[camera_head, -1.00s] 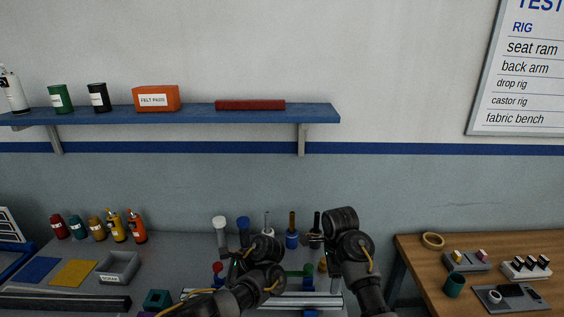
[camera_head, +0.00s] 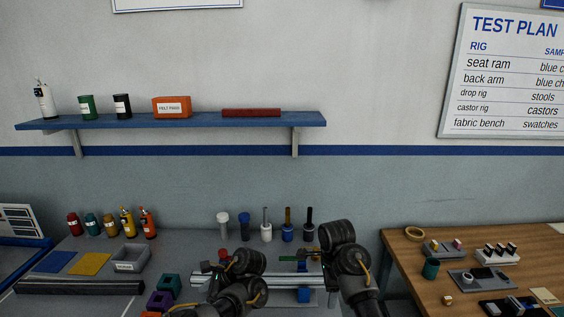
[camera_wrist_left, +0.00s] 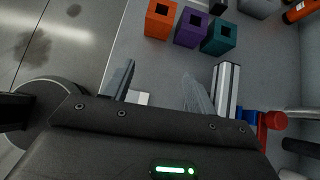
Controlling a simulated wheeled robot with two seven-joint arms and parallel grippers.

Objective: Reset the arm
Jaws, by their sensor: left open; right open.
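My left arm (camera_head: 240,285) is bent low in the middle of the head view. In the left wrist view its gripper (camera_wrist_left: 158,85) is open, with the two grey fingers apart and nothing gripped. It is over the grey bench, below an orange block (camera_wrist_left: 160,18), a purple block (camera_wrist_left: 192,28) and a teal block (camera_wrist_left: 219,36). My right arm (camera_head: 345,258) stands folded just to the right. Its gripper (camera_head: 312,256) points left above the bench; its fingers are small and dark in the head view.
A metal rail (camera_head: 195,280) lies behind and beneath the arms. Brushes and capped posts (camera_head: 266,225) stand behind it. Several bottles (camera_head: 127,222) and a grey bin (camera_head: 131,258) are at left. A wooden table (camera_head: 405,252) with small parts is at right. A blue shelf (camera_head: 205,118) hangs above.

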